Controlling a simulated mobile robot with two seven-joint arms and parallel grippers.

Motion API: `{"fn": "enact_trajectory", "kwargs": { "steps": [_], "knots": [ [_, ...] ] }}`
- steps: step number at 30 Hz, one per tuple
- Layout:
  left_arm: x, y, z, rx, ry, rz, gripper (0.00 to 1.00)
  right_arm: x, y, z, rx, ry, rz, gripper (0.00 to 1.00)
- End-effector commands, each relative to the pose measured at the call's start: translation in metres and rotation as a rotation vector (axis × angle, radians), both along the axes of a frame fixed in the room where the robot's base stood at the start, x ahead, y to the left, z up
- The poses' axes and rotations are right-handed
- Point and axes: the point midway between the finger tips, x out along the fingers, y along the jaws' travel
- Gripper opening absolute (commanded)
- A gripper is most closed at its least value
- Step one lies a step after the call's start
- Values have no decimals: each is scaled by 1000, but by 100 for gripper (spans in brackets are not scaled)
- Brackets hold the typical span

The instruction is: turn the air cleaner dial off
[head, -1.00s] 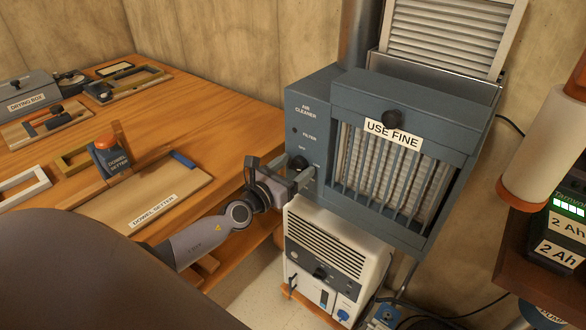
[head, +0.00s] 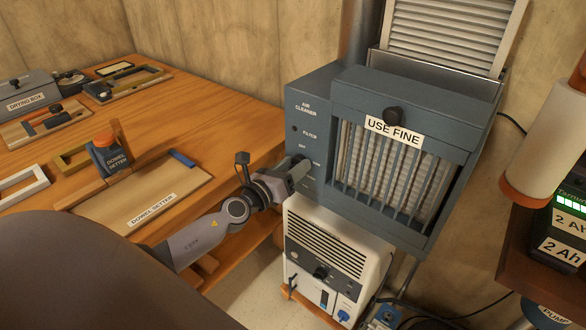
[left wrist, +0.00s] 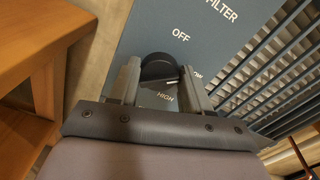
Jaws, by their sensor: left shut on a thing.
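The air cleaner (head: 345,90) is a blue-grey box on the wall with a slatted front and a small control panel at its left. Its black dial (left wrist: 158,66) sits between the two fingers of my left gripper (left wrist: 158,80) in the left wrist view. My left gripper (head: 299,170) is shut on the dial at the panel's lower left in the head view and hides most of it. The OFF label shows just above the dial in the wrist view, HIGH below it, and LOW is partly covered by a finger. The dial's pointer is not clear. My right gripper is out of view.
A wooden bench (head: 235,110) with a dowel tray (head: 130,210) lies left of my left arm. A white heater-like unit (head: 335,245) stands below the air cleaner. A shelf (head: 530,245) with batteries and a paper roll (head: 545,145) is at the right.

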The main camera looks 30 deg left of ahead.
Motion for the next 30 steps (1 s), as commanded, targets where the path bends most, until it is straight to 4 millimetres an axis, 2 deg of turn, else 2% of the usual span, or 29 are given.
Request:
{"fn": "enact_trajectory", "kwargs": {
  "steps": [18, 30],
  "knots": [
    [0, 2, -1, -581, 45, 1, 17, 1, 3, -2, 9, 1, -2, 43],
    [0, 2, -2, -837, 65, 1, 17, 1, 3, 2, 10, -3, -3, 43]
  ]
}}
